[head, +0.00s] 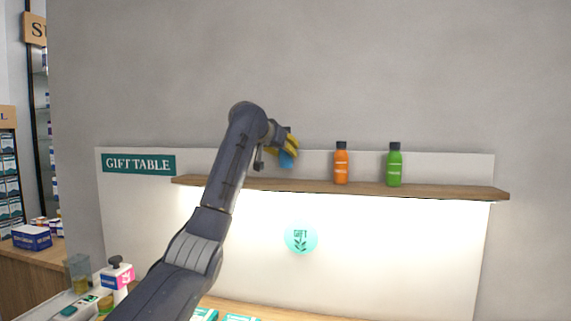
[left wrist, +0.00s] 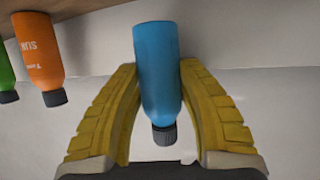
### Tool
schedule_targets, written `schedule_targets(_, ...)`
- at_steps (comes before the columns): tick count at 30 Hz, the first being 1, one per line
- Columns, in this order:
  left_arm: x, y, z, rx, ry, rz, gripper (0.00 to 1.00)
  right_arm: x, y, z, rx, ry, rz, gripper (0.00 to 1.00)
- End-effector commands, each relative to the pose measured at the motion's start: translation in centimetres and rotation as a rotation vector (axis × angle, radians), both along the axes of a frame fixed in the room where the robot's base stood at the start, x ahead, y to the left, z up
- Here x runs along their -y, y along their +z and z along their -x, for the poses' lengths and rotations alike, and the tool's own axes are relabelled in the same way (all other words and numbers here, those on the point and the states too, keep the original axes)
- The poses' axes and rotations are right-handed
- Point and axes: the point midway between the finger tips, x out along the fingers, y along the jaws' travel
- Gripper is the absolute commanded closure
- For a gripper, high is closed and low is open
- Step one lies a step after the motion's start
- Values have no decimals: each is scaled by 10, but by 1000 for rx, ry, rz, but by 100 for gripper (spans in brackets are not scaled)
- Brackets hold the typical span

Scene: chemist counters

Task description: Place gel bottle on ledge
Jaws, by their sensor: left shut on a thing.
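A blue gel bottle with a dark cap (left wrist: 158,70) is between the yellow fingers of my left gripper (head: 289,146), which is shut on it. In the left wrist view the bottle shows upside down, cap toward the palm of the gripper (left wrist: 160,100). In the head view the blue bottle (head: 287,159) is partly hidden by the fingers. It is at the left part of the wooden ledge (head: 440,190); I cannot tell whether its base touches the wood. My right gripper is not in view.
An orange bottle (head: 341,164) and a green bottle (head: 394,166) stand on the ledge to the right of my left gripper. The ledge is clear between the blue and orange bottles and at its right end. A grey wall (head: 400,70) rises behind.

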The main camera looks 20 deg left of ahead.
Motion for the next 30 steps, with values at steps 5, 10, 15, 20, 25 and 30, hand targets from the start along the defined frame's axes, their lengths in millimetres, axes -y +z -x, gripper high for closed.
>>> schedule_targets(5,0,-5,0,1,0,0,95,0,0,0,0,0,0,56)
schedule_targets(10,0,-19,0,-1,0,0,95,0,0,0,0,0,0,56)
schedule_targets(15,1,-38,0,1,-1,0,95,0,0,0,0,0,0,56)
schedule_targets(20,0,-42,0,1,-1,0,95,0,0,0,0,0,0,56)
schedule_targets(25,0,-42,0,1,-1,0,95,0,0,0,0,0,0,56)
schedule_targets(30,0,-44,0,0,0,-1,56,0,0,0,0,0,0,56)
